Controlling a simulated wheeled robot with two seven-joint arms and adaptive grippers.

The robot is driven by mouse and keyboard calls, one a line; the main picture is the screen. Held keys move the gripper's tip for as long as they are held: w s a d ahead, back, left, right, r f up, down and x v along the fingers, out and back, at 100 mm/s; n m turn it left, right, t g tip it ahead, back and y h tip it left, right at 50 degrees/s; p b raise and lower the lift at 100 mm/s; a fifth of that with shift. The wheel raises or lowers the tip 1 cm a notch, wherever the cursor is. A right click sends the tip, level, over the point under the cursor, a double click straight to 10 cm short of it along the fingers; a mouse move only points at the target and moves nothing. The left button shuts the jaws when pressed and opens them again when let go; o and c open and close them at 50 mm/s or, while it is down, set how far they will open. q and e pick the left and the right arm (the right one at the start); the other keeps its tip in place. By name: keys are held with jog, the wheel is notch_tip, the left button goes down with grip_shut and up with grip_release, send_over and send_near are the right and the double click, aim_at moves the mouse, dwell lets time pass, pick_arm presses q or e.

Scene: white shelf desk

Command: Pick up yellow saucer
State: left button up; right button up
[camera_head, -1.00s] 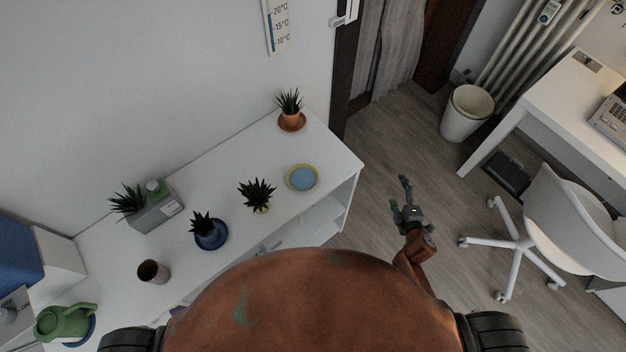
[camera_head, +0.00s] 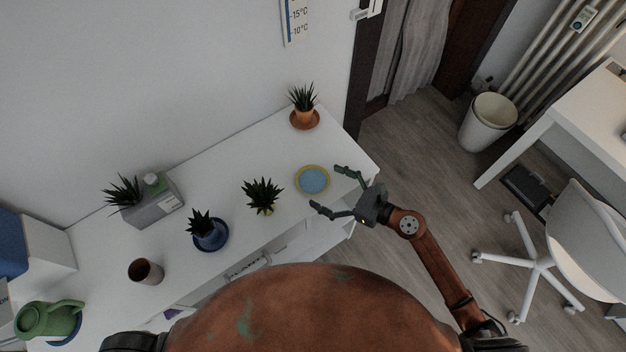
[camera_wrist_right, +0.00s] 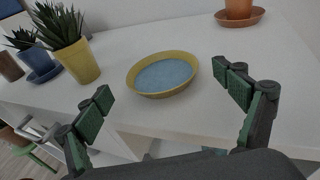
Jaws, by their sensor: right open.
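The yellow saucer (camera_head: 312,180) has a yellow rim and a blue-grey inside. It lies flat and empty on the white shelf desk (camera_head: 285,160), close to its right front edge. My right gripper (camera_head: 325,189) is open, with its fingers pointing at the saucer from the right front. In the right wrist view the saucer (camera_wrist_right: 162,75) sits ahead of and between the two spread fingertips (camera_wrist_right: 170,92), with no contact visible. My left gripper is not in view.
A plant in a yellow pot (camera_head: 264,197) stands left of the saucer. A plant in an orange pot (camera_head: 304,108) stands behind it. Farther left are a blue pot (camera_head: 209,233), a brown cup (camera_head: 146,271) and a green watering can (camera_head: 48,319). A white chair (camera_head: 590,240) stands at right.

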aim_at(302, 175)
jog(key=x, duration=0.3)
jog(key=shift+w+a+f, duration=0.2)
jog(key=shift+f, duration=0.05)
jog(key=shift+c, duration=0.6)
jog(key=c, duration=1.1)
